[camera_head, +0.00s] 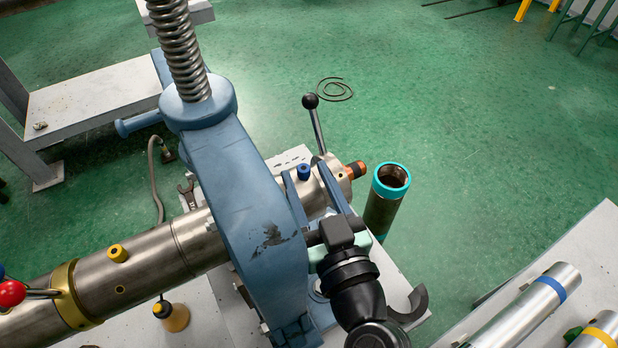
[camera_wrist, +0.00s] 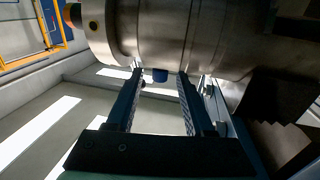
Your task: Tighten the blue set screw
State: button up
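The blue set screw (camera_head: 304,171) is a small blue knob standing on top of the metal pipe fitting (camera_head: 316,194), beyond the big blue vise frame (camera_head: 245,190). My gripper (camera_head: 307,177) is open, with one finger on each side of the screw. In the wrist view my gripper (camera_wrist: 160,78) also shows the blue set screw (camera_wrist: 160,75) between its two fingertips, with a gap on each side. The fingertips are close to the pipe; whether they touch it I cannot tell.
A yellow screw (camera_head: 118,253) sits on the near pipe (camera_head: 155,262). A black-knobbed lever (camera_head: 316,128) rises behind the fitting. A turquoise-rimmed pipe (camera_head: 384,205) stands upright to the right. Banded pipes (camera_head: 530,308) lie on a bench at lower right. Open green floor lies beyond.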

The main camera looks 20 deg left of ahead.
jog(key=b+v, duration=0.3)
jog(key=v, duration=1)
jog(key=shift+d, duration=0.1)
